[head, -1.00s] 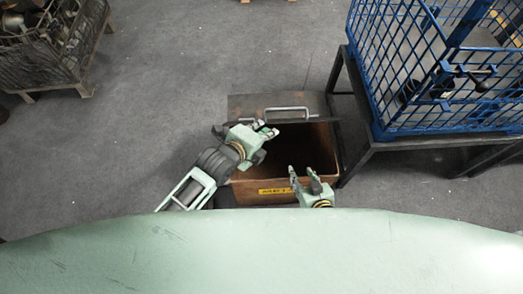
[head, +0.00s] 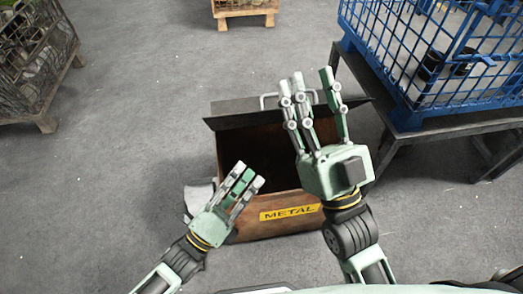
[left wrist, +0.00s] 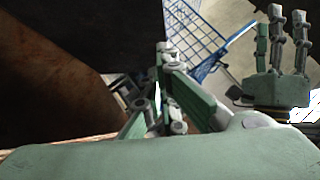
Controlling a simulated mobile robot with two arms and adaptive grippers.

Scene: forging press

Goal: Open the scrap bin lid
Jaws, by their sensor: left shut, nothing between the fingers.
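The scrap bin (head: 255,222) is a rusty brown box with a yellow METAL label, and its dark interior shows. Its dark lid (head: 240,116) stands raised along the back edge, with a metal handle (head: 268,101) on its far side. My left gripper (head: 245,178) is shut and empty, over the bin's front left part. In the left wrist view its fingers (left wrist: 165,85) show beside the rusty bin wall (left wrist: 45,95). My right gripper (head: 312,88) is open, its fingers spread in front of the lid's right part in the picture; I cannot tell whether they touch it.
A blue mesh cage (head: 425,60) stands on a dark table (head: 440,128) close to the bin's right. A wire crate (head: 35,60) is at the far left, and a wooden pallet box (head: 243,14) is at the back.

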